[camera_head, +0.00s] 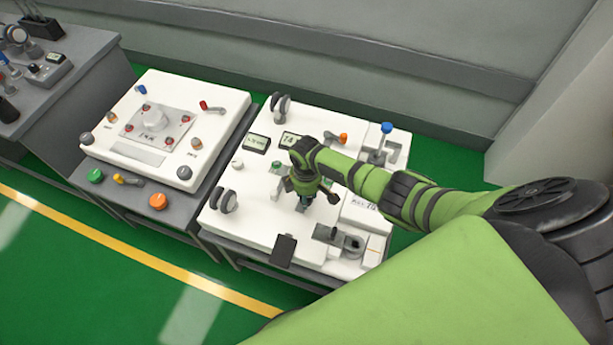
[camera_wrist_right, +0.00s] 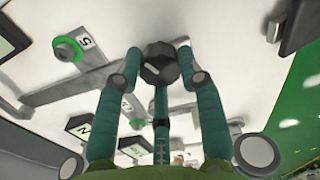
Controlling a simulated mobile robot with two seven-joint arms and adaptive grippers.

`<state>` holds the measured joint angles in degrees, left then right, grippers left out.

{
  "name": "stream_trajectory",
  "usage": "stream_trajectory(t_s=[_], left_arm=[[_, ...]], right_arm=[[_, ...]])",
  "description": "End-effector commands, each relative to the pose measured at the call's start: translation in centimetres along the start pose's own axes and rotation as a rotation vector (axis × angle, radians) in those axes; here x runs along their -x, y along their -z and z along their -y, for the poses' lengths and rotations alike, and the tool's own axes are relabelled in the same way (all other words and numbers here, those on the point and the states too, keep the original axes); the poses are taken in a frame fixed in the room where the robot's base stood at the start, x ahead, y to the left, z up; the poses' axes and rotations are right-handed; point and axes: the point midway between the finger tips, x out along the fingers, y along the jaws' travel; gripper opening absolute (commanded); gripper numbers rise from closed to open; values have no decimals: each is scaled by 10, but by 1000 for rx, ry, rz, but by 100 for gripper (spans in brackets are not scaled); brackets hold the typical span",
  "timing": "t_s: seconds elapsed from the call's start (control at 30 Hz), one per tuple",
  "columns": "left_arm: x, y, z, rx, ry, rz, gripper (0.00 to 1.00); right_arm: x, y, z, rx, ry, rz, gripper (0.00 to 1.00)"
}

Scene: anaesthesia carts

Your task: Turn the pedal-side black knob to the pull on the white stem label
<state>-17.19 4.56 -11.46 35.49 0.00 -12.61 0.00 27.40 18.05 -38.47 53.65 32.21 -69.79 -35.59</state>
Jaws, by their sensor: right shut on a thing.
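A black knob (camera_wrist_right: 160,66) with a short white mark on its face shows in the right wrist view, between the fingertips of my right gripper (camera_wrist_right: 160,72). The teal fingers are shut on it from both sides. In the head view my right gripper (camera_head: 309,196) points down onto the white cart top (camera_head: 245,228) and hides the knob. The black pedal (camera_head: 285,250) lies at the front edge, close to the gripper. Grey stems with white labels surround the knob; one label reads like 5 (camera_wrist_right: 85,42). I cannot tell which label the white mark faces. My left gripper is not in view.
A green-ringed knob (camera_wrist_right: 67,50) sits beside the gripper. Black-rimmed wheels (camera_head: 223,201), a blue-topped lever (camera_head: 386,128) and a grey lever fixture (camera_head: 345,241) stand around on the cart. A second white-topped cart (camera_head: 165,165) is at the left.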

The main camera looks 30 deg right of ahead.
Motion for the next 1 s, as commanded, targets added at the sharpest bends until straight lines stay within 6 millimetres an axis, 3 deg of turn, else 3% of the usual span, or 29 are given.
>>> stream_trajectory(t_s=[0.6, 0.63, 0.67, 1.0], left_arm=[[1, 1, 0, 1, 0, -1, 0], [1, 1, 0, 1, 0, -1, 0], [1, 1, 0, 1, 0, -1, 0], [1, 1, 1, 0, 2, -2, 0]], right_arm=[[-2, 6, 5, -34, 8, -12, 6], [-2, 6, 5, -34, 8, -12, 50], [-2, 6, 5, -34, 8, -12, 62], [0, 3, 2, -36, 2, -6, 62]])
